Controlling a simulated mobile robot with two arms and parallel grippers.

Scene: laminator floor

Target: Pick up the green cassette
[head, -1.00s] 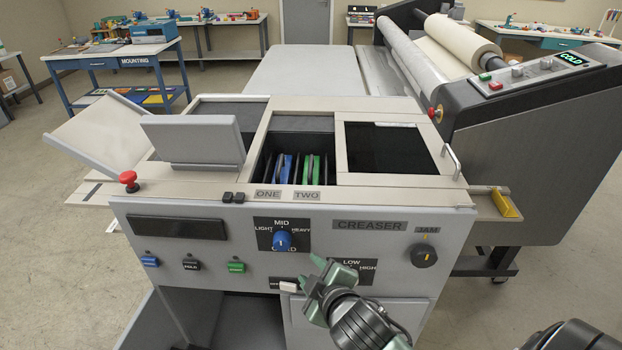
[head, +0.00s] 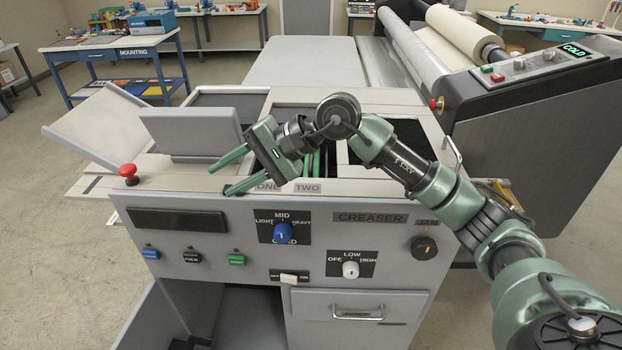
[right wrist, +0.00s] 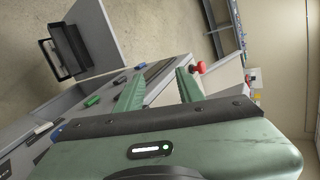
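The green cassette (head: 317,166) stands in the open bay of the creaser, behind the TWO label. Only slim green and dark edges of it show, as my right arm covers part of the bay. The blue cassette beside it is hidden now. My right gripper (head: 220,181) is open and empty, above the creaser's front edge, left of the bay, with its fingers pointing left. In the right wrist view its two green fingers (right wrist: 159,72) are spread with nothing between them. My left gripper is not in view.
A tilted grey panel (head: 195,132) stands left of the bay, close to my right gripper. A red stop button (head: 128,171) sits at the left front corner. The front panel has a blue knob (head: 283,232) and labelled switches. The laminator (head: 540,120) stands at right.

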